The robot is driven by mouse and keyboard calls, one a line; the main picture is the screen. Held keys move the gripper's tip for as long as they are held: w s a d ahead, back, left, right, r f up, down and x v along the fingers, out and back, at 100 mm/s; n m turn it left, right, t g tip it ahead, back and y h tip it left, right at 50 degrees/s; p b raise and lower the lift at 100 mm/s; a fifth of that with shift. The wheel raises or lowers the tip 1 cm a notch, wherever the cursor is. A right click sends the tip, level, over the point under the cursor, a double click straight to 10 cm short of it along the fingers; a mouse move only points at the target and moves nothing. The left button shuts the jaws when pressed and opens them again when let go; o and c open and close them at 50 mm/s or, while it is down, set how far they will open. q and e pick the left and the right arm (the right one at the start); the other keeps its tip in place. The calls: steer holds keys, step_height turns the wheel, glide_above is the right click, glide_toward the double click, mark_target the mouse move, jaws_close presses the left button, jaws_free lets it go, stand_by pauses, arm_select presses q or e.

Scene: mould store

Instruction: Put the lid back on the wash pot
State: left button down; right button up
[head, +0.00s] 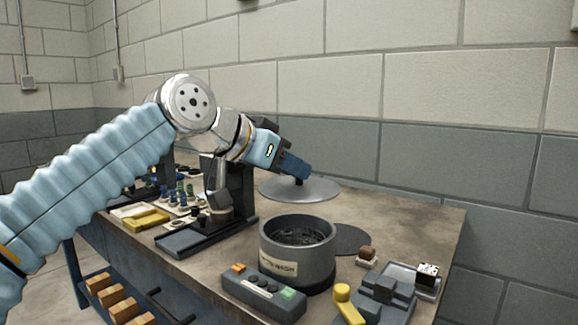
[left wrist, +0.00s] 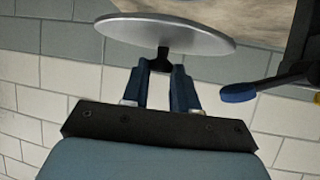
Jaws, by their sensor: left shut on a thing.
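The wash pot (head: 297,262) is a dark grey round pot with a paper label, standing open on the bench, with dark contents inside. The lid (head: 318,190) is a flat grey metal disc with a dark knob. My left gripper (head: 299,178) is shut on the lid's knob and holds the lid above the bench, behind the pot and roughly level. In the left wrist view the lid (left wrist: 165,33) shows beyond the gripper's fingers (left wrist: 163,75), which close on the knob. My right gripper is not in view.
A control box (head: 262,292) with buttons stands in front of the pot. A dark round mat (head: 352,239) lies behind it at the right. A yellow-handled tool (head: 346,303) and a grey fixture (head: 385,287) are at the right. A dark stand (head: 240,187) is left.

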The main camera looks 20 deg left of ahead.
mark_target(282, 191)
arm_select(q)
step_height(282, 191, down, 5)
steer(key=b, duration=0.4)
steer(key=shift+s, duration=0.1)
steer(key=shift+f+b, duration=0.6)
steer(key=shift+b, duration=0.1)
steer(key=shift+s+a, duration=0.1)
stand_by(0.4)
steer(key=shift+f, duration=0.1)
stand_by(0.5)
stand_by(0.8)
steer(key=c, duration=0.8)
jaws_free()
steer(key=shift+o, duration=0.3)
